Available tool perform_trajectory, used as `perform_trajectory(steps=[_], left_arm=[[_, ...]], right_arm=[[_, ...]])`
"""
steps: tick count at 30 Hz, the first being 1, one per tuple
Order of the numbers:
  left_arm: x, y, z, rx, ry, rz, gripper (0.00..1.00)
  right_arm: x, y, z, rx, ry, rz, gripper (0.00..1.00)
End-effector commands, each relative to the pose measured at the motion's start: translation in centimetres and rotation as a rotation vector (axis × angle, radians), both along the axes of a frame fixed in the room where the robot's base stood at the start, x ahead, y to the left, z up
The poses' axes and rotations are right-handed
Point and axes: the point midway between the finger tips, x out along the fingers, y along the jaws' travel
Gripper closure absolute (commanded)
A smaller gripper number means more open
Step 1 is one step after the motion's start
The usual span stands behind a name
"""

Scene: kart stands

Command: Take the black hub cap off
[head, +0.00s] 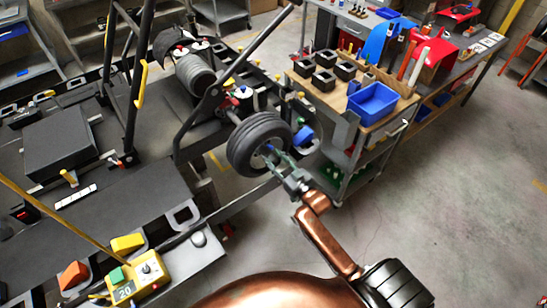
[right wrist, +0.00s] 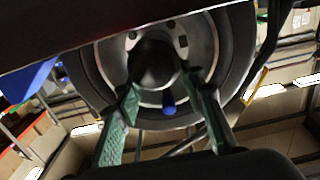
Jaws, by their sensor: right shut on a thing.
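The kart's wheel has a black tyre (head: 241,148) and stands upright at the middle of the head view. In the right wrist view its grey rim (right wrist: 110,62) faces me. The black hub cap (right wrist: 153,64) sits at the centre of the rim. My right gripper (head: 273,153) reaches the wheel's face. Its two green fingers (right wrist: 163,88) are on either side of the hub cap, shut on it. In the head view the cap is too small and covered to make out. My left gripper is not in view.
A small blue piece (right wrist: 168,105) shows just below the cap on the rim. A trolley (head: 395,118) with black holders and a blue bin (head: 373,103) stands close behind the wheel. A yellow box (head: 140,277) lies at the lower left. The floor at right is clear.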

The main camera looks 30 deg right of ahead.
Motion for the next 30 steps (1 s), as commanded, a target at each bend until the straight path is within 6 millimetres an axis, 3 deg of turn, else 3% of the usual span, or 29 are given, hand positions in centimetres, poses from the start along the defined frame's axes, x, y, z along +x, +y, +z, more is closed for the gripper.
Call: perform_trajectory(steps=[30], left_arm=[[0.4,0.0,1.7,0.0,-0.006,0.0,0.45]], right_arm=[[-2.9,-0.2,0.1,0.0,0.0,0.001,0.93]])
